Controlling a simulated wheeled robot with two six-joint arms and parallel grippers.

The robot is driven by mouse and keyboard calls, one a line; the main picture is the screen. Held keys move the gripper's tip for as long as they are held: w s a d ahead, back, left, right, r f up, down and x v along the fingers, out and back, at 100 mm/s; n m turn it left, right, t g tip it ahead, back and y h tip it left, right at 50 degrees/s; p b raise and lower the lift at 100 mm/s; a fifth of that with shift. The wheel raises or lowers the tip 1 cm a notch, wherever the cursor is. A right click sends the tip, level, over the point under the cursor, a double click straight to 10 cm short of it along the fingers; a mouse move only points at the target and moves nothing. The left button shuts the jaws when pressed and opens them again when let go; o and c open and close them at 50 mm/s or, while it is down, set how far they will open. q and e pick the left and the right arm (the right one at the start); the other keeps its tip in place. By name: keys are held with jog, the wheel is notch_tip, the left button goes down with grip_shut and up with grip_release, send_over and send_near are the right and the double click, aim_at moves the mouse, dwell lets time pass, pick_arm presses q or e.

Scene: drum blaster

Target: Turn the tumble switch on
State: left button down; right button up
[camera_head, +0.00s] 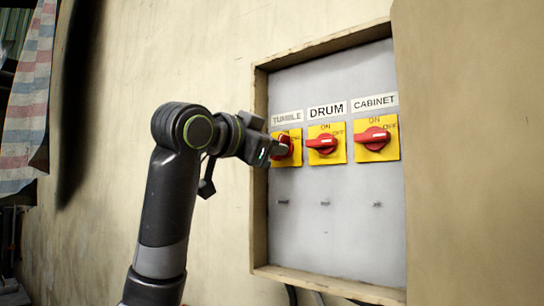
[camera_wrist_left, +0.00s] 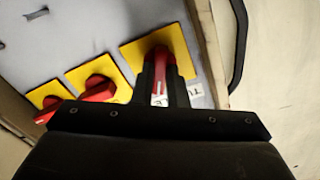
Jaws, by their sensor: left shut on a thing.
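The tumble switch (camera_head: 285,149) is a red rotary knob on a yellow plate, under the "TUMBLE" label at the left of the panel. My left gripper (camera_head: 277,150) is at this switch and partly covers its knob. In the left wrist view the gripper (camera_wrist_left: 161,86) is shut on the red tumble knob (camera_wrist_left: 161,62), with one dark finger on each side. The knob's handle lies along the fingers. The "ON" mark by the tumble switch is hidden or too small to read. My right gripper is not in view.
The drum switch (camera_head: 323,144) and the cabinet switch (camera_head: 373,138) sit to the right, with their handles pointing sideways. A wooden frame (camera_head: 259,215) stands out around the grey panel (camera_head: 340,235). A beige wall surrounds it. A striped cloth (camera_head: 28,100) hangs at far left.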

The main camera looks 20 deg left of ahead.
pick_arm(q)
jog(key=n+b, duration=0.3)
jog(key=n, duration=0.2)
jog(key=shift+f+n, duration=0.1)
jog(key=shift+n, duration=0.2)
dwell(0.4)
jog(key=c, duration=1.4)
grip_release()
jog(key=shift+c, duration=0.2)
jog(key=b+v, duration=0.8)
jog(key=v, duration=0.9)
jog(key=shift+s, duration=0.15)
